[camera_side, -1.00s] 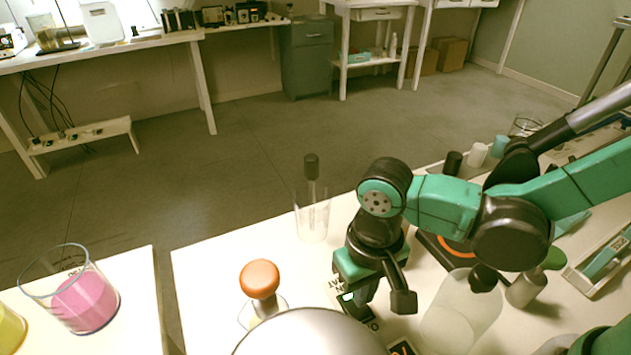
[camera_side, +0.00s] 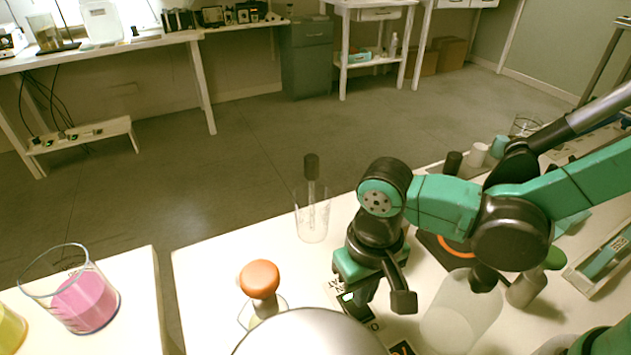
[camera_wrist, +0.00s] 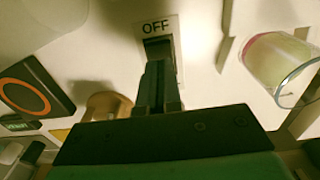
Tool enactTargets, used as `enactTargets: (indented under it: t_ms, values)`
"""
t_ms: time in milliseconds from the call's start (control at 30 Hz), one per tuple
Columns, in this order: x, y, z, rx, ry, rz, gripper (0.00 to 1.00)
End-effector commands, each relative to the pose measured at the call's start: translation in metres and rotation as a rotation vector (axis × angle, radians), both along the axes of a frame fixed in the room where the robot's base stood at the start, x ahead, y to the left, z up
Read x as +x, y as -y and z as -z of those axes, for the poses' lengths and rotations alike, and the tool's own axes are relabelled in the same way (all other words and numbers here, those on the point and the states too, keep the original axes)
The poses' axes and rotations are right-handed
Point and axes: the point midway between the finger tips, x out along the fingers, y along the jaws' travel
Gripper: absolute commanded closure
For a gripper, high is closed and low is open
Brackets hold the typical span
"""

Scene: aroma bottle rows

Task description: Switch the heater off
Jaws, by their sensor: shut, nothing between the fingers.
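The heater is a dark plate with an orange ring (camera_side: 455,246), partly behind my arm in the side view. It also shows at the left of the wrist view (camera_wrist: 25,90). A switch (camera_wrist: 158,46) with a dark rocker on a pale plate sits on the table, with "OFF" printed beyond the rocker. A small green light shows at the switch in the side view (camera_side: 347,297). My gripper (camera_wrist: 158,68) is shut and empty, pointing down with its fingertips at the rocker's near end. It hides part of the rocker, so I cannot tell its tilt.
An orange-knobbed stopper (camera_side: 259,279) and a glass with a dark-topped rod (camera_side: 312,220) stand left of my gripper (camera_side: 358,308). A frosted bottle (camera_side: 455,318) stands close on its right. A large pale dome (camera_side: 308,338) fills the front.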

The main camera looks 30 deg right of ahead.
Motion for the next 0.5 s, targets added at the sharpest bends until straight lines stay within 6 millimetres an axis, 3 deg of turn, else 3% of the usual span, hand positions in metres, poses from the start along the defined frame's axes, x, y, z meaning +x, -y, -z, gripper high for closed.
enactTargets:
  t_ms: [500]
  values:
    - [0.0003,-0.0002,0.0070,0.000,0.000,0.000,1.00]
